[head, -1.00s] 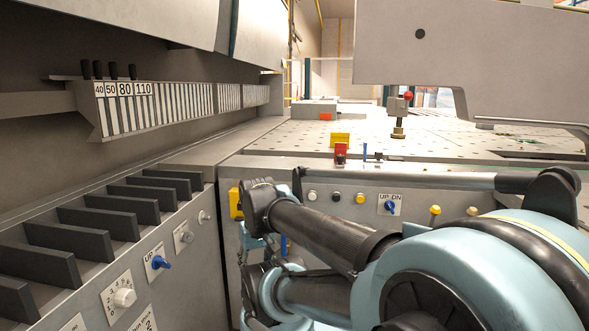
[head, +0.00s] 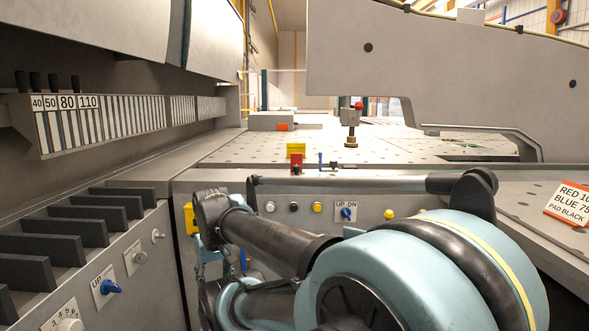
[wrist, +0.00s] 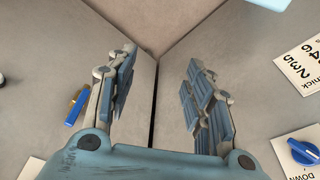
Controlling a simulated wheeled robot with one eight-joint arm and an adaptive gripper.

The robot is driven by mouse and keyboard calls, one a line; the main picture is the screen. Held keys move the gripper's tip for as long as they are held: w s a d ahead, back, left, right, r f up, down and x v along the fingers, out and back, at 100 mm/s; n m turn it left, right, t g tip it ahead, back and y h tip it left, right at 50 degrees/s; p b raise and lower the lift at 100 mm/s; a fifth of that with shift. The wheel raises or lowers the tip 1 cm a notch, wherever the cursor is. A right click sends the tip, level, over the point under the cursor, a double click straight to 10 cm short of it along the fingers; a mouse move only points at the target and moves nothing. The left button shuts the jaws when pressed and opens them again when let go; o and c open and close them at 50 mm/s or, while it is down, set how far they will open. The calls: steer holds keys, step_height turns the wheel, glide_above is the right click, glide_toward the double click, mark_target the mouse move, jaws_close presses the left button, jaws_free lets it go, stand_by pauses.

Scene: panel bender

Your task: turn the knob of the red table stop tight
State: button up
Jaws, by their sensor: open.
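The stop does not show in the wrist view.
A blue pin (head: 320,159) stands right of the stop. The cabinet front has buttons and a blue UP/DN switch (head: 346,213). A RED/BLUE/PAD BLACK sign (head: 571,204) lies at right. A slotted side console (head: 70,232) borders the left.

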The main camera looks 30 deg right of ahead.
steer(key=w+d+r+m, duration=0.3)
steer(key=w+r, duration=0.1)
steer(key=r, duration=0.3)
steer(key=w+d+r+m, duration=0.2)
steer(key=w+r+m, duration=0.1)
steer(key=w+r, duration=0.3)
step_height(320, 180, up, 27)
steer(key=m+g, duration=0.2)
steer(key=m, duration=1.9)
glide_above(296, 169)
steer(key=w+d, duration=0.1)
steer(key=w, duration=0.1)
steer(key=f, duration=1.6)
steer(key=shift+s+f, duration=0.2)
steer(key=shift+f, duration=0.15)
steer(key=c, duration=1)
